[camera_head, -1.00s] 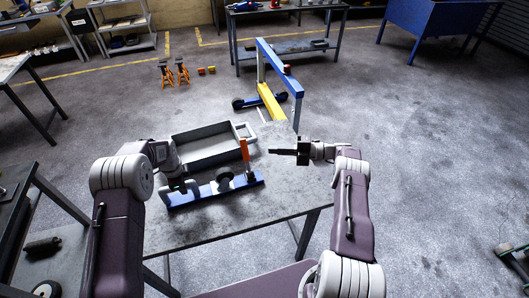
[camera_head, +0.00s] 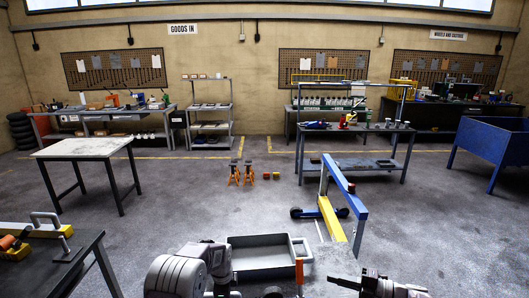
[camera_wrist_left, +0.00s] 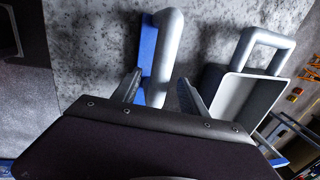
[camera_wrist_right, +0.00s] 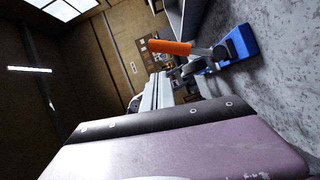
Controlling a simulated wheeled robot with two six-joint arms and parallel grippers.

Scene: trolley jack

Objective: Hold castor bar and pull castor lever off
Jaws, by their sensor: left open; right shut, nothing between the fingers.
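The castor bar is blue with a grey handle (camera_wrist_left: 165,50) at one end, seen in the left wrist view. My left gripper (camera_wrist_left: 160,92) is open, with its fingers on either side of that handle; contact cannot be told. The castor lever (camera_head: 299,272) is orange and stands up at the bottom of the head view. In the right wrist view the lever (camera_wrist_right: 168,47) sticks out from the castor on the blue bar (camera_wrist_right: 240,42). My right gripper (camera_head: 343,283) is shut and empty, to the right of the lever and apart from it. Most of the bar is below the head view.
A grey tray (camera_head: 262,273) lies behind the bar on the table. The blue and yellow trolley jack frame (camera_head: 345,197) stands on the floor beyond. Side tables (camera_head: 85,148) stand at the left. Open floor lies between.

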